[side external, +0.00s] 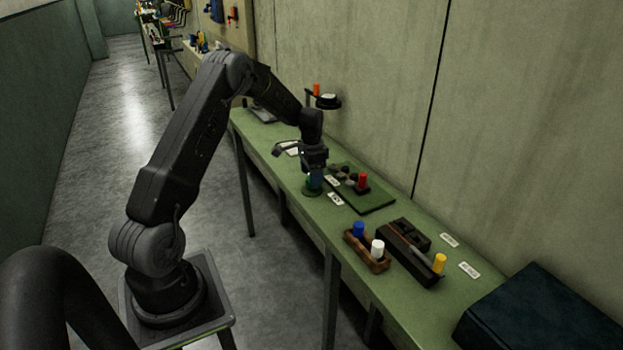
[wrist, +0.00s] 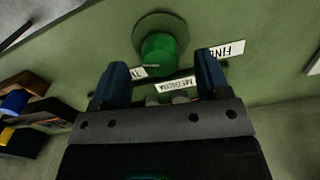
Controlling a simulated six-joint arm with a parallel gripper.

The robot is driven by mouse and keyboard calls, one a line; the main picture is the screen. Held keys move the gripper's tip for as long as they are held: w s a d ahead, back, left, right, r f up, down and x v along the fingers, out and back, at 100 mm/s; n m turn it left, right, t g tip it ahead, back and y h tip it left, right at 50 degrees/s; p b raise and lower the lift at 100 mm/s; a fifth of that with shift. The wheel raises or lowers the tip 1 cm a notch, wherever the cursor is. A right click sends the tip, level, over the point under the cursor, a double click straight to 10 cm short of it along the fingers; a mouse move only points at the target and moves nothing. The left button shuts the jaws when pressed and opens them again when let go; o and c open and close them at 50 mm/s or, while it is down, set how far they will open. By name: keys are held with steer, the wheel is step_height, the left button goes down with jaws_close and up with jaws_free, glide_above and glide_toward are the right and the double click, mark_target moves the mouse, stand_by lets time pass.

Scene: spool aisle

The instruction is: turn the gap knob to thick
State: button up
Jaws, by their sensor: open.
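The green gap knob (wrist: 158,52) stands on a round green base (wrist: 146,24) in the wrist view. I cannot tell where the knob points. My gripper (wrist: 161,70) is open, its blue fingers spread to either side just short of the knob. In the side external view my gripper (side external: 315,180) points down over the knob's base (side external: 312,191) and hides most of the knob.
A dark green board (side external: 372,202) with a red spool (side external: 362,181) lies right of the gripper. Closer are a brown holder (side external: 366,257) with blue and white spools, a dark rack (side external: 407,250) with a yellow spool (side external: 439,262), and a dark box (side external: 540,312). The wall bounds the bench behind.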

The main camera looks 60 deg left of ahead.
step_height(320, 180, up, 12)
stand_by(0.3)
steer(key=shift+f, duration=0.1)
steer(key=s+d+r+t, duration=0.1)
steer(key=s+d+r, duration=0.2)
steer(key=d+r, duration=0.45)
steer(key=s+d+r+t, duration=0.1)
steer(key=s+d+r, duration=0.35)
steer(key=d, duration=0.65)
steer(key=s+d+n+t, duration=0.1)
steer(key=s+d+t, duration=0.2)
steer(key=s+d, duration=1)
steer(key=s, duration=0.3)
steer(key=shift+d+f+n+t, duration=0.2)
steer(key=shift+n+t, duration=0.1)
steer(key=shift+n, duration=0.1)
